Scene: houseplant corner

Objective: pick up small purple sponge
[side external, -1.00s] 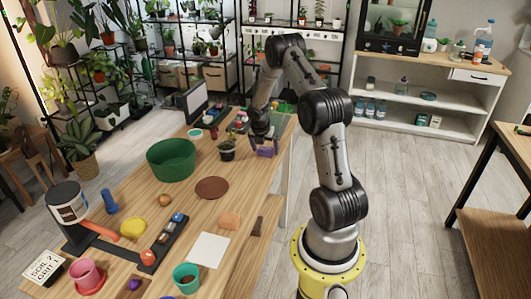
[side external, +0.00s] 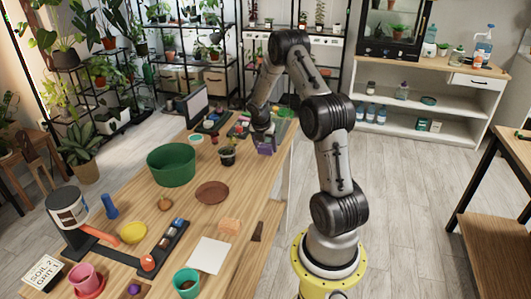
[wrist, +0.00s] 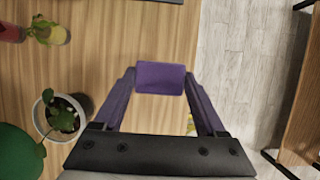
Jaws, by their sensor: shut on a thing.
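The small purple sponge (wrist: 160,78) is a flat-faced block between my fingertips in the wrist view, with a finger against each side. In the side view the sponge (side external: 266,149) is at the far right part of the wooden table, near its right edge. My gripper (wrist: 160,76) points down and is shut on the sponge; its fingers are purplish too. In the side view my gripper (side external: 265,141) is small, and I cannot tell clearly whether the sponge's underside touches the table.
A potted plant (side external: 227,157) stands just left of the sponge, with a green bowl (side external: 171,166) further left. A brown saucer (side external: 212,192) lies nearer. Trays with small items (side external: 210,123) and a dark screen (side external: 193,105) are behind. The table's right edge (wrist: 196,40) is close, with floor beyond.

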